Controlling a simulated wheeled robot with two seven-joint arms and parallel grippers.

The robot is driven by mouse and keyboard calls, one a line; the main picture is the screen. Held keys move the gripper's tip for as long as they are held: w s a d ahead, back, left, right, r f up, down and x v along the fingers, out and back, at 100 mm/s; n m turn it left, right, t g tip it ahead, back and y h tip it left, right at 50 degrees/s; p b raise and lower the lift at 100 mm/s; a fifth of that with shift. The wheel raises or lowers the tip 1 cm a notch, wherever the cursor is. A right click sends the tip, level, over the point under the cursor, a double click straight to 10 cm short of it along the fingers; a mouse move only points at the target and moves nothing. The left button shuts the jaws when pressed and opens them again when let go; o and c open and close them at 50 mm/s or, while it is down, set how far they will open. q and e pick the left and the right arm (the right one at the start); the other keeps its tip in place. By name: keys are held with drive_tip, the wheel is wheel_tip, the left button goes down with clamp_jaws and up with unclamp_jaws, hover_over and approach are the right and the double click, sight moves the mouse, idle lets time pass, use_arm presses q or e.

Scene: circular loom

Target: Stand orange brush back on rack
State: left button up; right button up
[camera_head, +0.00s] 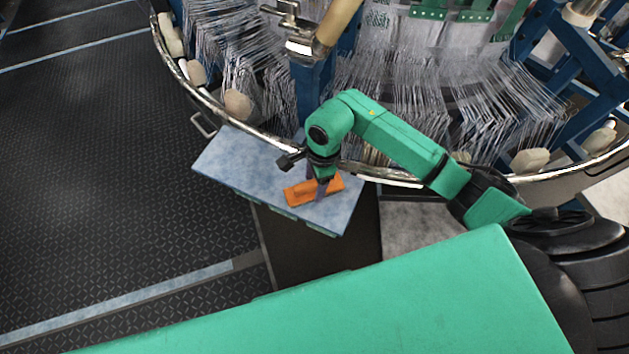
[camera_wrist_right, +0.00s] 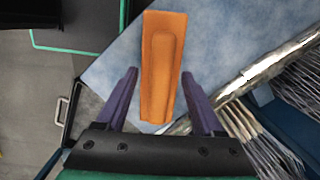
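The orange brush (camera_head: 298,195) lies flat on a mottled blue-grey tabletop (camera_head: 235,165), near its right end. In the right wrist view the brush (camera_wrist_right: 163,60) is a long orange block with a raised ridge along its middle. My right gripper (camera_head: 322,187) reaches down over the brush and hides part of it. In the wrist view its two purple fingers (camera_wrist_right: 159,76) are apart, one on each side of the brush's near end, with gaps visible. Whether the fingertips are down at brush height is unclear. I cannot make out a rack. My left gripper is not in view.
The loom's shiny curved metal rail (camera_head: 270,137) runs just behind the tabletop, with many pale threads (camera_head: 400,110) above it. Pale blocks (camera_head: 237,103) sit along the rail. Dark patterned floor (camera_head: 100,170) lies open at left.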

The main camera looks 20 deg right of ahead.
drive_tip(key=shift+o, duration=0.9)
drive_tip(key=shift+r, duration=0.1)
drive_tip(key=shift+r, duration=0.25)
wheel_tip(320, 180, up, 12)
drive_tip(key=d, duration=0.1)
drive_tip(key=shift+d+f+b, duration=0.15)
drive_tip(key=shift+d+b, duration=0.1)
drive_tip(key=shift+b, duration=0.1)
drive_tip(key=shift+f, duration=0.1)
